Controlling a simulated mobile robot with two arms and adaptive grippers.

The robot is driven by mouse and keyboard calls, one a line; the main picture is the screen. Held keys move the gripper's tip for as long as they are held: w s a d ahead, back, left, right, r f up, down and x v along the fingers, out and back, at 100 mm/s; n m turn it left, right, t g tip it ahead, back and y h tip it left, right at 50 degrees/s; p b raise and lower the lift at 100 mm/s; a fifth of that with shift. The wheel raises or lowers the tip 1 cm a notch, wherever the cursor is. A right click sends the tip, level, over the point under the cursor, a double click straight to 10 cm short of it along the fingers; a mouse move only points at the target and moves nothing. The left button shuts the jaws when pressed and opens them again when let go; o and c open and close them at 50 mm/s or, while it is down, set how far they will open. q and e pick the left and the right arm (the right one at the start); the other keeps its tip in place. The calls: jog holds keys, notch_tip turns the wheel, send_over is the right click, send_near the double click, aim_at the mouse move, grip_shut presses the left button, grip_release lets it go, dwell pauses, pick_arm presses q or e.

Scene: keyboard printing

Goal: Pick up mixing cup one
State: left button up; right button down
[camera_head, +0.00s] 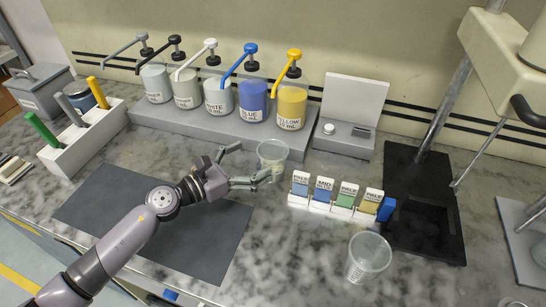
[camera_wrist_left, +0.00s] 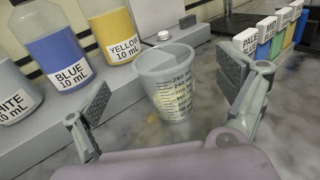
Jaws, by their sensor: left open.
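Two clear mixing cups with printed scales are in view; I cannot tell which is cup one. One cup (camera_head: 272,153) stands upright on the counter before the yellow bottle; it also shows in the left wrist view (camera_wrist_left: 170,82) between my fingers, with pale yellowish contents or tint low inside. The other cup (camera_head: 367,257) stands at the front right. My left gripper (camera_head: 250,166) is open, its fingertips pointing at the first cup and close to it. In the left wrist view the two pads of my left gripper (camera_wrist_left: 168,92) stand apart on either side of the cup. My right gripper is not in view.
Pump bottles, including the blue (camera_head: 253,102) and yellow (camera_head: 291,105) ones, stand on a grey ledge behind the cup. A grey mat (camera_head: 215,245) lies under my left arm. A white holder (camera_head: 84,139) is at left.

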aim_at(283, 145)
pick_arm(q)
jog(key=shift+f+p+x, duration=0.15)
jog(key=shift+p+x, duration=0.2)
jog(key=shift+x, duration=1.4)
jog(key=shift+f+p+x, duration=0.15)
jog(key=shift+p+x, duration=0.15)
jog(key=shift+x, duration=1.4)
jog(key=shift+s, duration=0.1)
jog(key=c, duration=1.3)
